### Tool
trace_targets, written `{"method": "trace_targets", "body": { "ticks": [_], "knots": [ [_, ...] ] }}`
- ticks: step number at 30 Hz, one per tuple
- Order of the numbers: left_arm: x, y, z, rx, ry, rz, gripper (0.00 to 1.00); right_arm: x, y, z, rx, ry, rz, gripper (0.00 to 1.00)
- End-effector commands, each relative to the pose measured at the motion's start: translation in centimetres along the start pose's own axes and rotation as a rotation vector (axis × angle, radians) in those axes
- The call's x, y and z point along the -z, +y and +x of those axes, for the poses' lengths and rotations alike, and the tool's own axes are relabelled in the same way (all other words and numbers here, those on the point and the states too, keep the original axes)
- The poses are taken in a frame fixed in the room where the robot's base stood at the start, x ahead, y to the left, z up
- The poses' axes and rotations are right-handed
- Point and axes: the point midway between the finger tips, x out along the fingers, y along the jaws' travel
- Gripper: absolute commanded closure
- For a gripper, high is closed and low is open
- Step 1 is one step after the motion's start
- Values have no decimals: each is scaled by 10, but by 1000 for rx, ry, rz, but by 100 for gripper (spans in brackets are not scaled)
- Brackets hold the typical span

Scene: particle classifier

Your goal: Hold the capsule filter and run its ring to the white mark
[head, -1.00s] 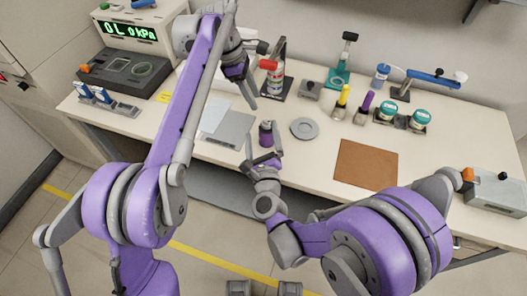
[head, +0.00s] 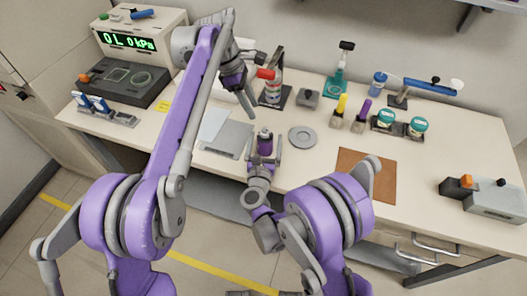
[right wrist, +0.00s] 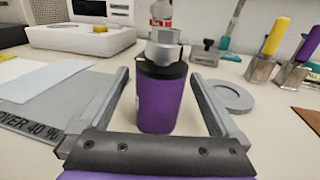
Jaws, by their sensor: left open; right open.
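The capsule filter (head: 265,144) appears to be the upright purple cylinder near the table's front edge. In the right wrist view the capsule filter (right wrist: 155,103) has a dark collar, the apparent ring, and a grey hexagonal metal top. I cannot make out the white mark clearly. My right gripper (head: 264,152) is open, with one finger on each side of the filter. In the right wrist view gaps show between the filter and both fingers. My left gripper (head: 247,112) is open and empty above the table, behind and left of the filter, pointing down.
A grey plate (head: 228,138) lies left of the filter and a grey disc (head: 302,137) right of it. A red-topped bottle (head: 272,91) stands behind on a dark base. A brown mat (head: 367,175) lies at right. Yellow (head: 339,110) and purple (head: 363,109) handles stand behind it.

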Motion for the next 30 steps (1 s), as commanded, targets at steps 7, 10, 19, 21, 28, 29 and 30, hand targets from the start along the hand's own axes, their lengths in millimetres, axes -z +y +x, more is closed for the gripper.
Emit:
{"method": "trace_targets", "body": {
  "ticks": [7, 10, 19, 21, 28, 29, 30],
  "knots": [
    [0, 0, 0, 0, 0, 0, 50, 0, 0, 23, 0, 0, 0, 1],
    [0, 0, 0, 0, 0, 0, 50, 0, 0, 26, 0, 0, 0, 1],
    [0, 0, 0, 0, 0, 0, 50, 0, 0, 26, 0, 0, 0, 16],
    [0, 0, 0, 0, 0, 0, 50, 0, 0, 26, 0, 0, 0, 28],
    [0, 0, 0, 0, 0, 0, 50, 0, 0, 26, 0, 0, 0, 70],
    [0, 0, 0, 0, 0, 0, 50, 0, 0, 26, 0, 0, 0, 75],
    [0, 0, 0, 0, 0, 0, 50, 0, 0, 26, 0, 0, 0, 82]
  ]
}}
